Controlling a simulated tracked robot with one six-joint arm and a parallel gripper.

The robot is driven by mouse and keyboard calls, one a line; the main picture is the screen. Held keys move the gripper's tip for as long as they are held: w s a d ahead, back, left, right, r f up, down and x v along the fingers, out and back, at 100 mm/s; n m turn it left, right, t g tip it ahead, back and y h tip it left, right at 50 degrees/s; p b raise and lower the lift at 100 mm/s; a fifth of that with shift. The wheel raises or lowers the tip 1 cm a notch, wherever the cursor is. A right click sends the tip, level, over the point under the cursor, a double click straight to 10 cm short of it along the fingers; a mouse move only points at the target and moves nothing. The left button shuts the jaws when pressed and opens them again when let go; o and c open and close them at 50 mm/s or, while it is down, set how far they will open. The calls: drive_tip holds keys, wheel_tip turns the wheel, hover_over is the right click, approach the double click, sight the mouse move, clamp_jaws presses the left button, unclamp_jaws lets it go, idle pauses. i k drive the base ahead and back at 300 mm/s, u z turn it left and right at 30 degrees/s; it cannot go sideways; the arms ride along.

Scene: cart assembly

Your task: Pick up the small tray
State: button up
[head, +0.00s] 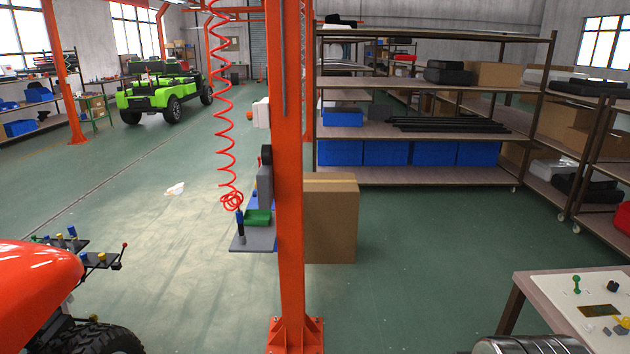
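A small green tray (258,217) sits on a grey shelf (262,243) fixed to the orange post, in the middle of the head view. A dark bottle-like thing with a blue top (240,225) stands beside the tray's left end. The post hides what lies further right on the shelf. My gripper is not in view. A metallic rounded part at the bottom edge looks like part of my arm.
An orange post (288,180) with a coiled red hose (226,110) stands ahead. A cardboard box (331,220) is behind it. A red vehicle (35,290) is at left, a table (508,312) with a white panel at right. Green floor lies between.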

sight(252, 218)
drive_tip(key=i, duration=2.25)
drive_tip(key=u, duration=2.7)
